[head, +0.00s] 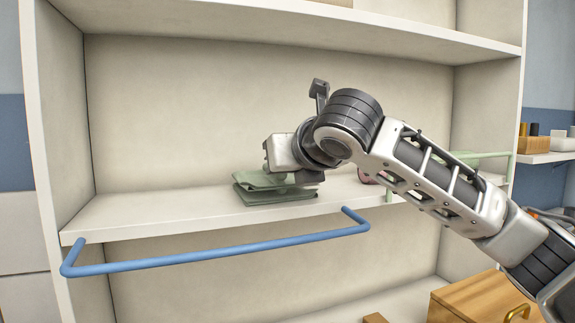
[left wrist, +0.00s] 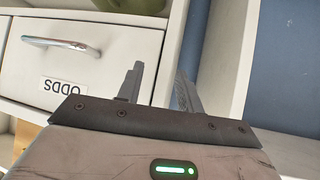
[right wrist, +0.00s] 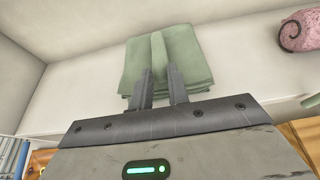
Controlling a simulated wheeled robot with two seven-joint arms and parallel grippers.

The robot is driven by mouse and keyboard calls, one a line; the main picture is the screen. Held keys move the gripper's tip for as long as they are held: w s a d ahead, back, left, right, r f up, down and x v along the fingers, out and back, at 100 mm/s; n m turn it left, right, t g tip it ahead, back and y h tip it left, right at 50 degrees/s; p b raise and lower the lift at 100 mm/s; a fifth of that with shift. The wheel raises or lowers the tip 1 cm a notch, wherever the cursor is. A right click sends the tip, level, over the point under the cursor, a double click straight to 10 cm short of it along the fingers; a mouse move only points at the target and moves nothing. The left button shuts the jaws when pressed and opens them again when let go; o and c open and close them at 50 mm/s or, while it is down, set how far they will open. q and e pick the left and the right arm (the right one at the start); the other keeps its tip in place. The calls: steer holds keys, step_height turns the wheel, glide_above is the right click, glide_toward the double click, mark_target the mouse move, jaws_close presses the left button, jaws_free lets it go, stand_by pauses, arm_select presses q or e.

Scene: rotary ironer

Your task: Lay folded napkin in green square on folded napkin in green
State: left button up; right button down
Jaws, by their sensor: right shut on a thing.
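Two folded green napkins lie as a stack on the white shelf, the upper napkin (head: 258,180) over the lower napkin (head: 275,197). In the head view a thin dark gap shows between them at the front. My right gripper (head: 292,176) is at the stack's right side, partly hidden by its own wrist. In the right wrist view my right gripper (right wrist: 158,78) is shut on a raised fold of the upper napkin (right wrist: 190,58). The lower napkin is mostly hidden beneath it there. My left gripper (left wrist: 160,75) is open and empty, away from the stack.
A blue rail (head: 215,255) runs along the shelf's front left and a green rail (head: 495,155) stands at the right. A pink object (right wrist: 300,32) sits right of the stack. Shelf room left of the stack is clear. The left wrist view shows a drawer (left wrist: 85,65) labelled ODDS.

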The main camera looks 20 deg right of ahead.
steer(key=shift+f, duration=0.2)
steer(key=c, duration=1.3)
jaws_free()
steer(key=shift+o, duration=0.2)
steer(key=shift+s, duration=0.15)
